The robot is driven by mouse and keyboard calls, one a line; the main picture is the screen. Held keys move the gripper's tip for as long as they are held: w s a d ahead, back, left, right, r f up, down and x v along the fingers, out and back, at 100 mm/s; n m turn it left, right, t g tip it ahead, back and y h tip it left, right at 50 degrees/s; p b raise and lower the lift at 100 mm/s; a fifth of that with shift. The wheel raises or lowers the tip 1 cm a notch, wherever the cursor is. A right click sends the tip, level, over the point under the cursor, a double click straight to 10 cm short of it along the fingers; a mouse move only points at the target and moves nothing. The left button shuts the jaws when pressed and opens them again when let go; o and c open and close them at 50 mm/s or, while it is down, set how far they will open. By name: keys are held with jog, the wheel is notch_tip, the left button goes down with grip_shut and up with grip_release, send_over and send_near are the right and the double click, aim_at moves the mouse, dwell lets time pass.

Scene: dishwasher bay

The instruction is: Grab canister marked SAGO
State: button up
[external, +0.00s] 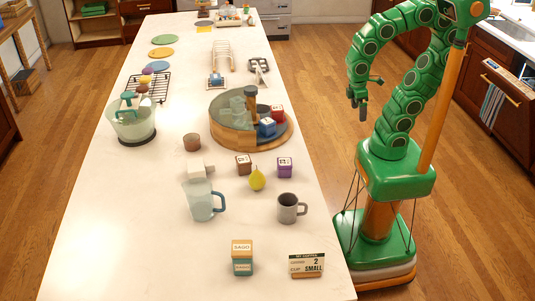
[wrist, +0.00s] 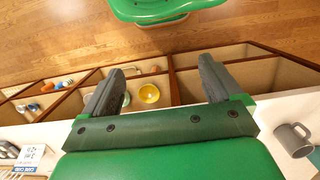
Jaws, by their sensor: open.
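The canister marked SAGO (external: 242,247) is tan with a pale label. It is at the near end of the long white counter, on top of a teal canister (external: 242,267) whose label is too small to read. My gripper (external: 361,108) is open and empty. It hangs in the air to the right of the counter, well apart from the SAGO canister. In the wrist view my two dark fingers (wrist: 164,84) are spread, with floor and open shelves beyond them. I cannot make out the SAGO canister in the wrist view.
A small sign reading SMALL (external: 306,264) stands right of the canisters. A grey mug (external: 290,208), a blue-grey pitcher (external: 202,201), a yellow pear (external: 257,180) and small boxes stand farther back. A round wooden tray (external: 232,138) holds several items. The counter's near left is clear.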

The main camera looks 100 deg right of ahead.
jog(key=w+a+r+m+y, duration=0.2)
jog(key=w+a+m+y, duration=0.25)
jog(key=w+a, duration=1.1)
jog(key=w+a+r+m+y, duration=0.2)
jog(key=w+a+m+y, duration=0.25)
jog(key=w+a, duration=1.1)
jog(key=m+t+y, duration=0.3)
jog(key=m+y, duration=0.1)
jog(key=m, duration=0.6)
send_near(242, 257)
jog(key=shift+w+a+f, duration=0.1)
jog(key=shift+a+f, duration=0.15)
jog(key=shift+f, duration=0.55)
jog(key=shift+w+a+f, duration=0.2)
jog(key=shift+w+f, duration=0.05)
jog(key=shift+w, duration=0.05)
jog(key=shift+a+f+y, duration=0.1)
jog(key=shift+a+y, duration=0.1)
jog(key=shift+y, duration=0.1)
jog(key=shift+x, duration=1.05)
jog(key=a+f, duration=0.2)
jog(key=a, duration=0.1)
jog(key=shift+s+a+f, duration=0.1)
jog(key=shift+s+a, duration=0.05)
jog(key=shift+a, duration=0.05)
jog(key=shift+a+f, duration=0.2)
jog(key=shift+a, duration=0.45)
jog(key=shift+c, duration=0.3)
jog(key=c, duration=1.2)
